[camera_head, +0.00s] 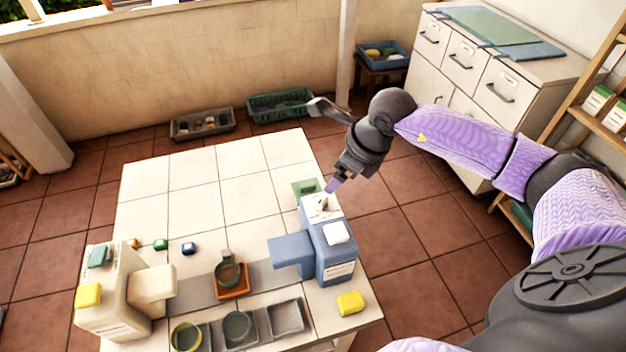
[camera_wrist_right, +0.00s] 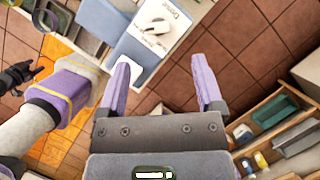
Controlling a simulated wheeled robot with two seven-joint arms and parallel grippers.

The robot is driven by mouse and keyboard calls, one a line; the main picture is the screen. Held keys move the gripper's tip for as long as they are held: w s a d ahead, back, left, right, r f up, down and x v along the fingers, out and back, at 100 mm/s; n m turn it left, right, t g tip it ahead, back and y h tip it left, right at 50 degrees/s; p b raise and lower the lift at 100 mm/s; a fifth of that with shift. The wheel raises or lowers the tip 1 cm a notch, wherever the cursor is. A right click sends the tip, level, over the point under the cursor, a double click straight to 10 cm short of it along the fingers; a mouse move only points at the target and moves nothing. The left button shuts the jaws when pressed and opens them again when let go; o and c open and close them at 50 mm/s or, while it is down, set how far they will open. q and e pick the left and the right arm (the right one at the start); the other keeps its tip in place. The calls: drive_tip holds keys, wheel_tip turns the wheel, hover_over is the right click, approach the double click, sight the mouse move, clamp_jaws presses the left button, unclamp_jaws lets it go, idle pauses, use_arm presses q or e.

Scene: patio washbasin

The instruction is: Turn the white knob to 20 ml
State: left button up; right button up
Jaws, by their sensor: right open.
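The white knob (camera_head: 321,203) sits on the white top panel of a blue dispenser (camera_head: 338,262) at the table's right side. In the right wrist view the knob (camera_wrist_right: 155,25) is a white dial with a pointer on a panel with small print. The dose marks are too small to read. My right gripper (camera_head: 334,185) is just above and behind the knob in the head view, its purple fingertips close to it. In the right wrist view its jaws (camera_wrist_right: 160,60) are spread and empty, with the knob beyond the fingertips.
A white button-like block (camera_head: 336,233) stands beside the knob on the dispenser. A cream dispenser (camera_head: 112,300) stands at the table's left. A cup (camera_head: 229,273) on an orange holder and several trays lie between them. A yellow sponge (camera_head: 350,302) lies at front right. The table's back is clear.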

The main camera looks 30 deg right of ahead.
sight(323, 198)
drive_tip(key=x, duration=0.3)
drive_tip(key=b+x, duration=0.1)
drive_tip(key=x, duration=0.5)
drive_tip(key=shift+s, duration=0.3)
drive_tip(key=shift+c, duration=0.4)
drive_tip(key=c, duration=0.5)
clamp_jaws()
use_arm(q)
drive_tip(key=shift+s+f+b, duration=0.3)
drive_tip(key=shift+s+f, duration=0.3)
drive_tip(key=shift+f, duration=0.2)
